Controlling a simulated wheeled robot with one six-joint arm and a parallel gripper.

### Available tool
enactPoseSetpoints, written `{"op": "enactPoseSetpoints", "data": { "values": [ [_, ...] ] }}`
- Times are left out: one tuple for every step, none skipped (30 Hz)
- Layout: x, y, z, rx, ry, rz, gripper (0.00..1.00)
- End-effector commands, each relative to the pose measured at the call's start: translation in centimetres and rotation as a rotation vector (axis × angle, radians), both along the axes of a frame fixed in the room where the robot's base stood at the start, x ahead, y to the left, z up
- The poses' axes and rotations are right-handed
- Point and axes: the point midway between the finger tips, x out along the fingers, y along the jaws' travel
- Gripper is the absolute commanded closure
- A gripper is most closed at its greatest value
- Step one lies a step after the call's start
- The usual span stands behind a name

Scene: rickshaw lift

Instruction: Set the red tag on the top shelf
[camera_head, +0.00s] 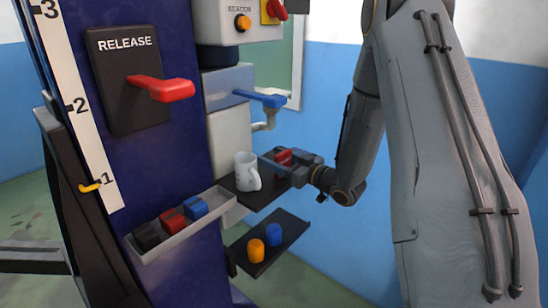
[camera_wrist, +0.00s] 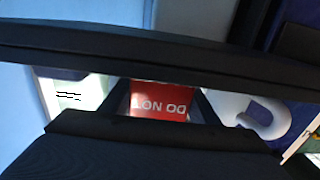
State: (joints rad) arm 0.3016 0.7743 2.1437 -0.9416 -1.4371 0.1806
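The red tag (camera_wrist: 160,102), with white letters reading "DO NOT" upside down, sits between the two dark fingers in the wrist view. In the head view a small part of its red (camera_head: 283,156) shows at my gripper (camera_head: 277,164). The gripper appears shut on it, though the contact is partly hidden. The gripper is at the right part of the dark top shelf (camera_head: 256,200), to the right of a white mug (camera_head: 247,172). I cannot tell whether the tag touches the shelf.
The mug's handle (camera_wrist: 263,118) is close beside the fingers. A lower shelf (camera_head: 288,238) holds an orange and a blue cylinder. A grey tray (camera_head: 185,235) holds black, red and blue blocks. A red release lever (camera_head: 165,88) and a blue lever (camera_head: 262,98) stick out nearby.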

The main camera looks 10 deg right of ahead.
Motion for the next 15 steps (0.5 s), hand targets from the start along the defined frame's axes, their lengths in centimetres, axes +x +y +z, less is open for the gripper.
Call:
{"op": "enactPoseSetpoints", "data": {
  "values": [
    [0.01,-0.01,0.03,0.000,0.000,0.000,0.36],
    [0.01,-0.01,0.04,0.000,0.000,0.000,0.31],
    [0.01,-0.01,0.05,0.000,0.000,0.000,0.27],
    [0.01,-0.02,0.05,0.000,0.000,0.000,0.27],
    [0.01,-0.01,0.06,0.000,0.000,0.000,0.27],
    [0.01,-0.01,0.06,0.000,0.000,0.000,0.27],
    [0.01,-0.01,0.06,0.000,0.000,0.000,0.27],
    [0.01,-0.01,0.06,0.000,0.000,0.000,0.27],
    [0.01,-0.01,0.06,0.000,0.000,0.000,0.27],
    [0.01,-0.01,0.07,0.000,0.000,0.000,0.27],
    [0.01,-0.01,0.10,0.000,0.000,0.000,0.27],
    [0.00,-0.01,0.22,0.000,0.000,0.000,0.27],
    [0.00,-0.01,0.37,0.001,-0.001,0.000,0.27],
    [-0.04,-0.04,0.53,0.001,-0.001,0.000,0.27],
    [-0.35,-0.35,0.38,0.000,0.000,-0.002,0.27]
  ]
}}
